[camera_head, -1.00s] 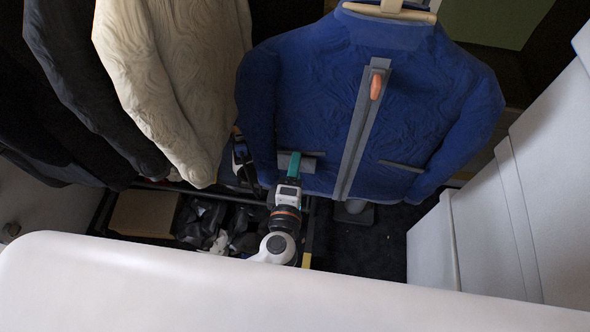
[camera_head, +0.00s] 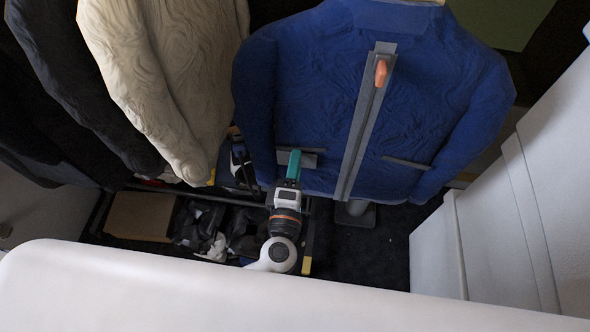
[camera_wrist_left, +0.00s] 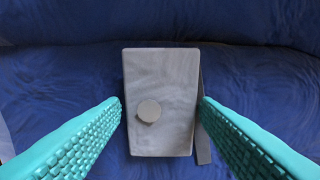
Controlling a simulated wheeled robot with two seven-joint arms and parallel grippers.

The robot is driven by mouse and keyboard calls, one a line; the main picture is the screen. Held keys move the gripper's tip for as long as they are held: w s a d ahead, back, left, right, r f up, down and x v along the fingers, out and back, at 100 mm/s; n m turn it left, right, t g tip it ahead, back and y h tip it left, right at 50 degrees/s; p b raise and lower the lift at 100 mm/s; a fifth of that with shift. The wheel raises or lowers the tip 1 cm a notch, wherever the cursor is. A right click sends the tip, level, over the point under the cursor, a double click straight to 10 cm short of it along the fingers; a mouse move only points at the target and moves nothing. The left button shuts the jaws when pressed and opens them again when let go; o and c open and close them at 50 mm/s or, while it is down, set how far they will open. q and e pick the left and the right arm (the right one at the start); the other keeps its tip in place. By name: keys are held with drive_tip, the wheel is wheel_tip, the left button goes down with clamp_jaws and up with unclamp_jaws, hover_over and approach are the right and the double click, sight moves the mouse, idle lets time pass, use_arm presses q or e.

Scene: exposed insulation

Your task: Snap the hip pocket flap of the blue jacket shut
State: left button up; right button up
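The blue jacket (camera_head: 330,110) hangs upright in the head view, with a grey front strip and an orange zip pull (camera_head: 380,73). Its left hip pocket has a grey flap (camera_head: 310,159), partly hidden by my left gripper (camera_head: 293,163). In the left wrist view the flap (camera_wrist_left: 175,75) is a pale grey rectangle with a round snap (camera_wrist_left: 149,111) on its lower left. The teal fingers of my left gripper (camera_wrist_left: 160,104) are apart, one on each side of the flap; I cannot tell whether they touch it. A darker grey strip (camera_wrist_left: 203,140) shows beside the right finger. My right gripper is not in view.
Cream (camera_head: 165,80) and dark garments hang on the left. A low rack below holds a brown box (camera_head: 141,216) and dark clutter. A grey pocket strip (camera_head: 406,163) lies on the jacket's right side. White panels (camera_head: 500,210) stand at the right.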

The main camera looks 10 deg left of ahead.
use_arm(q)
drive_tip(key=s+b, duration=0.1)
drive_tip(key=s, duration=1.1)
drive_tip(key=shift+b, duration=0.35)
